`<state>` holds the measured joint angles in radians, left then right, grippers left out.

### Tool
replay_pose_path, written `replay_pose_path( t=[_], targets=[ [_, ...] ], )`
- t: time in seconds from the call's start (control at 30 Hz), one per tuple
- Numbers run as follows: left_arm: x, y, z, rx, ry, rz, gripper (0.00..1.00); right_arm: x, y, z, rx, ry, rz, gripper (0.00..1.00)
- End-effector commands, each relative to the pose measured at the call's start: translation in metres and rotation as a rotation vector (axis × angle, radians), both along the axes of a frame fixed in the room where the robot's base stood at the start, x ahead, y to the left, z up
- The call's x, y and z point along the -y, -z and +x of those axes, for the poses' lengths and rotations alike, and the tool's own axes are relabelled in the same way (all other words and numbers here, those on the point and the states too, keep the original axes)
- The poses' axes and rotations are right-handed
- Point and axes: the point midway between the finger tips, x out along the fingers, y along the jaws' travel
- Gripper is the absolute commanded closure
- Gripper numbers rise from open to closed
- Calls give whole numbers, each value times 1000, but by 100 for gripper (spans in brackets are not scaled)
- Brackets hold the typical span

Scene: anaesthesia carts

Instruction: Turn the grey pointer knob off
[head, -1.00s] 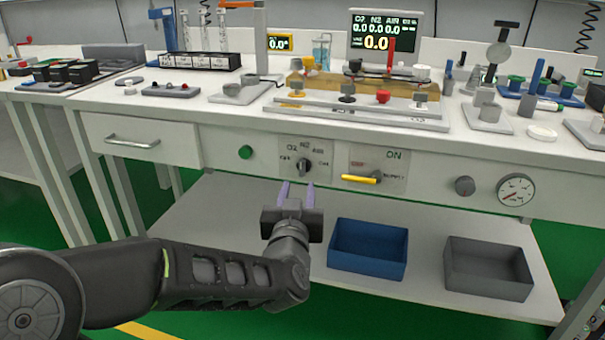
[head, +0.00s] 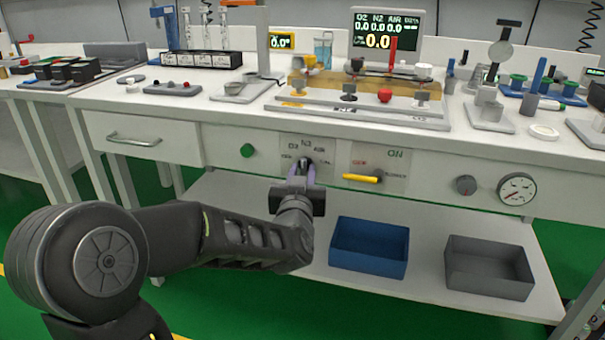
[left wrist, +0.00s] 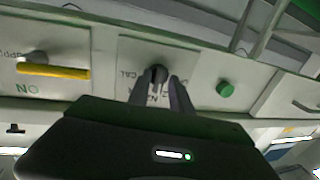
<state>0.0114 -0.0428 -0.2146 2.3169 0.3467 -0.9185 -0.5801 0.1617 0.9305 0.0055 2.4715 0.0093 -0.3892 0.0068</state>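The grey pointer knob (head: 304,163) is on the front panel of the bench, on a plate labelled O2, N2, AIR and CAL. It also shows in the left wrist view (left wrist: 157,73), where the panel appears upside down. My left gripper (head: 301,173) is open at the plate, its two purple-grey fingers pointing at the knob. In the left wrist view the left gripper (left wrist: 158,88) has one finger to each side of the knob, with a gap between them. I cannot tell whether they touch it. The fingers partly hide the knob, so its pointing direction is unclear. My right gripper is not in view.
Right of the knob is a yellow lever (head: 362,178) on a plate marked ON; left is a green button (head: 247,150). A round knob (head: 466,185) and a gauge (head: 516,189) are further right. Below, a blue bin (head: 369,248) and a grey bin (head: 488,266) sit on the shelf.

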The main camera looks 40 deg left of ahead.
Motion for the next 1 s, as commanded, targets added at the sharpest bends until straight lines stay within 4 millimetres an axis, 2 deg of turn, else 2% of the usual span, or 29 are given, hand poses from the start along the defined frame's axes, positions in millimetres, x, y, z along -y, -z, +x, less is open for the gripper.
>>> replay_pose_path(
  t=[0.03, 0.3, 1.0],
  targets=[
    [0, 0, 0, 0, 0, 0, 79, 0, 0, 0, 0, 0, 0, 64],
    [0, 0, 0, 0, 0, 0, 100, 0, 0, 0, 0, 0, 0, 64],
    [0, 0, 0, 17, 0, -51, 100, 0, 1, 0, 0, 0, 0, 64]
  ],
)
